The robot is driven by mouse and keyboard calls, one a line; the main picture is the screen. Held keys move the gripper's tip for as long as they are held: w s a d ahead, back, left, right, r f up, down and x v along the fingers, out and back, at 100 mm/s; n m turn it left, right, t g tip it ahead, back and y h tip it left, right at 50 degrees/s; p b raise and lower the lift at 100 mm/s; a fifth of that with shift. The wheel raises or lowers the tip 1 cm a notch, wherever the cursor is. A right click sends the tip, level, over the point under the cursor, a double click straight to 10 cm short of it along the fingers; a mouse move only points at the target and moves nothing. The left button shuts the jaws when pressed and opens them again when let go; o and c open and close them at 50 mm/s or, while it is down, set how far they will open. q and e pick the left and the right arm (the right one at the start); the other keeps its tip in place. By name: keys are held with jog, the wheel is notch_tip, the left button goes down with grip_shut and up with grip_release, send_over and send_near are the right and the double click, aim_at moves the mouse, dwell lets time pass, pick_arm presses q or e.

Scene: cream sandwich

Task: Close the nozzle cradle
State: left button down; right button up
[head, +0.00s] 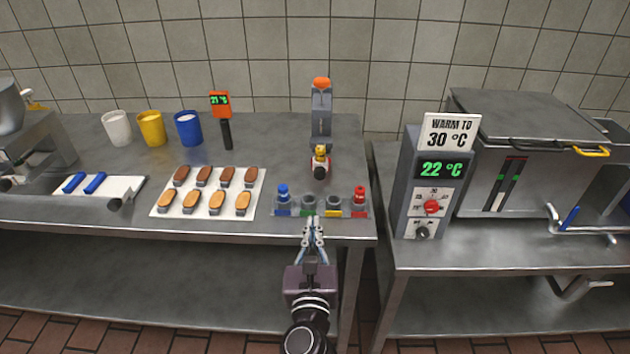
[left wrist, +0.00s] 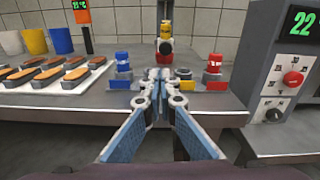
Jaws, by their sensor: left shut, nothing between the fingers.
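A grey upright stand with an orange knob on top (head: 321,112), which I take for the nozzle cradle, is at the back of the steel counter. A yellow-topped nozzle piece (head: 320,152) with a dark round end is at its foot; it also shows in the left wrist view (left wrist: 166,30). Whether the cradle's holding part is open or shut is too small to tell. My left gripper (head: 313,224) is shut and empty at the counter's front edge, well short of the cradle. In the left wrist view its fingertips (left wrist: 158,78) meet. My right gripper is out of view.
Just beyond my left gripper is a low rack with a blue nozzle (head: 283,194) and a red nozzle (head: 360,197); its green and yellow places look empty. A tray (head: 160,207) of biscuits is left of it. A control box (head: 408,187) stands right, past a gap.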

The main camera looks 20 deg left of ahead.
pick_arm(q)
jog(key=m+p, duration=0.1)
send_near(319, 177)
jog(key=x, duration=0.5)
jog(key=shift+w+a, duration=0.1)
jog(key=shift+w, duration=0.3)
jog(key=shift+w+a, duration=0.2)
jog(key=shift+w, duration=0.4)
jog(key=shift+x, duration=1.85)
jog(key=shift+r, duration=0.1)
jog(key=shift+s, duration=0.1)
